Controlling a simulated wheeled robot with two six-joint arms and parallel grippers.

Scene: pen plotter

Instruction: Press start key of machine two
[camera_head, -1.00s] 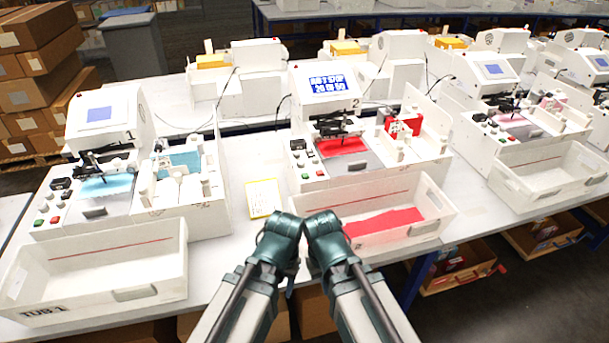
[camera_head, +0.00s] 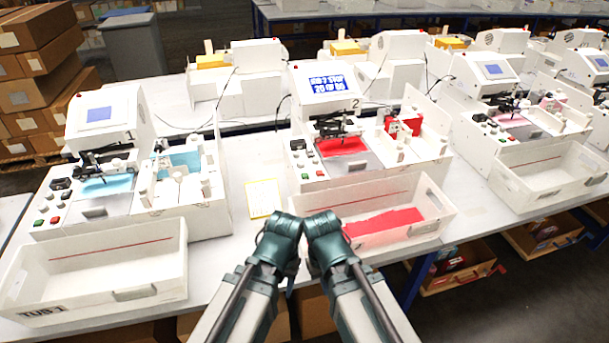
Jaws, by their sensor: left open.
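Machine two (camera_head: 312,108) is the white plotter marked 2 at the centre, with a lit blue and white screen (camera_head: 328,84) and red sheet on its bed. Its key panel is at the front left corner, with a green key (camera_head: 305,176) beside a red key (camera_head: 320,173); their labels are too small to read. My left gripper (camera_head: 283,228) is open, at the table's front edge, below and apart from the panel in the picture. My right gripper (camera_head: 322,228) is close beside it, at the front wall of machine two's tub; its fingers are not clear.
Machine one (camera_head: 103,118), with cyan sheet, stands left, and another machine (camera_head: 490,72) stands right. White tubs are in front; the middle tub (camera_head: 440,205) holds red sheet. A yellow-edged card (camera_head: 264,198) lies between machines one and two. Cardboard boxes (camera_head: 40,60) are stacked at the left.

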